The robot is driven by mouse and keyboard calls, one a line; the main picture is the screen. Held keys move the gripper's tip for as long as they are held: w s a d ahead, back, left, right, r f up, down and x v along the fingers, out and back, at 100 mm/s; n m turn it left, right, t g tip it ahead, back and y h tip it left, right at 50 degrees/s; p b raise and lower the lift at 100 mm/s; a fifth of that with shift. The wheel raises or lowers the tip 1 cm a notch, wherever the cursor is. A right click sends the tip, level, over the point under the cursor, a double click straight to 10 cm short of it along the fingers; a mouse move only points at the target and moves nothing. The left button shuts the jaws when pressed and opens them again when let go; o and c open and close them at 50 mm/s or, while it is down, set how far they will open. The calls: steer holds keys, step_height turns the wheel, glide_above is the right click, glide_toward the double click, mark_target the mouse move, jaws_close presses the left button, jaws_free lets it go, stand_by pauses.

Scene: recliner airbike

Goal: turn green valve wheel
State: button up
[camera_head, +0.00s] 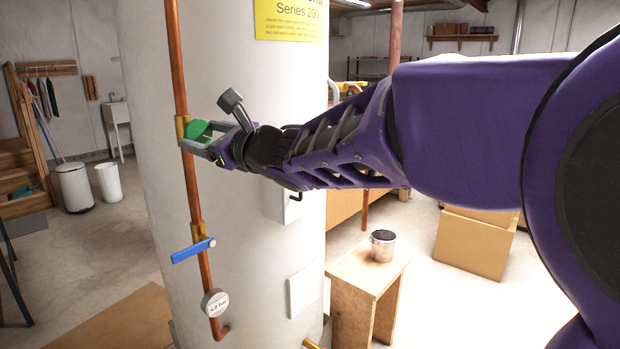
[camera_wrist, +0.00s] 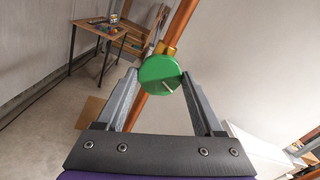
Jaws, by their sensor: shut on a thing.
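The green valve wheel (camera_head: 198,131) sits on a brass fitting on a vertical copper pipe (camera_head: 191,185) in front of the white tank. In the wrist view the green wheel (camera_wrist: 160,74) is a round disc with a short pale mark on its face. My gripper (camera_head: 196,145) reaches in from the right, and its fingers lie on either side of the wheel. In the wrist view my gripper (camera_wrist: 160,84) has both fingertips against the wheel's edge. The head view partly hides the wheel behind the fingers.
Lower on the pipe are a blue lever handle (camera_head: 193,250) and a round gauge (camera_head: 215,302). The white tank (camera_head: 240,90) stands close behind the pipe. A wooden stool (camera_head: 365,275) with a paint can (camera_head: 383,245) and a cardboard box (camera_head: 475,245) stand at the right.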

steer(key=n, duration=0.3)
steer(key=o, duration=1.1)
